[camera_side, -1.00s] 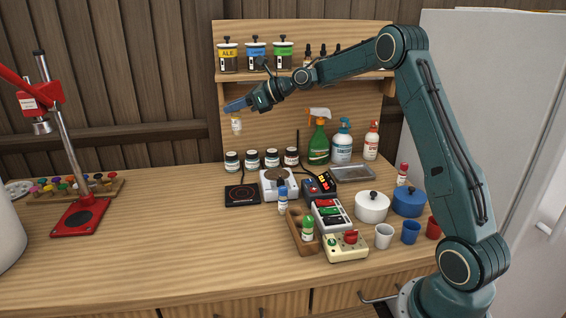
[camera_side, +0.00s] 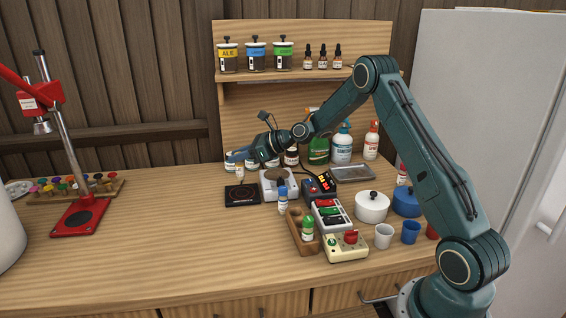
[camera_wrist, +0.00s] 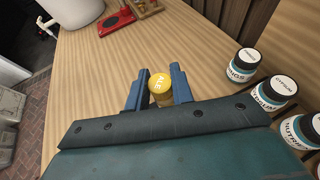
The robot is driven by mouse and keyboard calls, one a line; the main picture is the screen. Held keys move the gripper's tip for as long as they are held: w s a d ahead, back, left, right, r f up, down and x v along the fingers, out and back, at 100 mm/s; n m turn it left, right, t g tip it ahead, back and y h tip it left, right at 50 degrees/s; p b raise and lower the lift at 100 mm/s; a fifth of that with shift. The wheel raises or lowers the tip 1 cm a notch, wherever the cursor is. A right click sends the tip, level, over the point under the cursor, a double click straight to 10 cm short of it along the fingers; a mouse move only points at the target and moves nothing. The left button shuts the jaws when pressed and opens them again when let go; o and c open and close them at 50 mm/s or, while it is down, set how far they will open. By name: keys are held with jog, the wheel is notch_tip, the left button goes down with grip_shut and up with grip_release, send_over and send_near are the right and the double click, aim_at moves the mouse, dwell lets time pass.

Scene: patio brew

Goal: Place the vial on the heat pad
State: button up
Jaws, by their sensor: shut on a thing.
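My gripper (camera_side: 238,157) is shut on a small vial (camera_side: 240,173) and holds it upright. In the wrist view, the vial's yellow cap (camera_wrist: 159,82), lettered ALE, sits between the two blue fingers of my gripper (camera_wrist: 159,74). The heat pad (camera_side: 242,195) is a flat black square on the bench, left of the scale. In the side view the vial's lower end shows just above the pad's back edge; I cannot tell how large the gap is. The pad is not visible in the wrist view.
White-lidded jars (camera_wrist: 243,66) stand close at the right in the wrist view. The scale (camera_side: 278,184) is right of the pad, with a blue-capped vial (camera_side: 283,201) in front. Bench left of the pad is clear up to the red press stand (camera_side: 80,217).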

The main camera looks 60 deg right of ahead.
aim_at(240, 169)
jog(key=shift+f, duration=2.45)
jog(key=shift+f, duration=0.1)
jog(key=o, duration=1)
jog(key=v, duration=1.2)
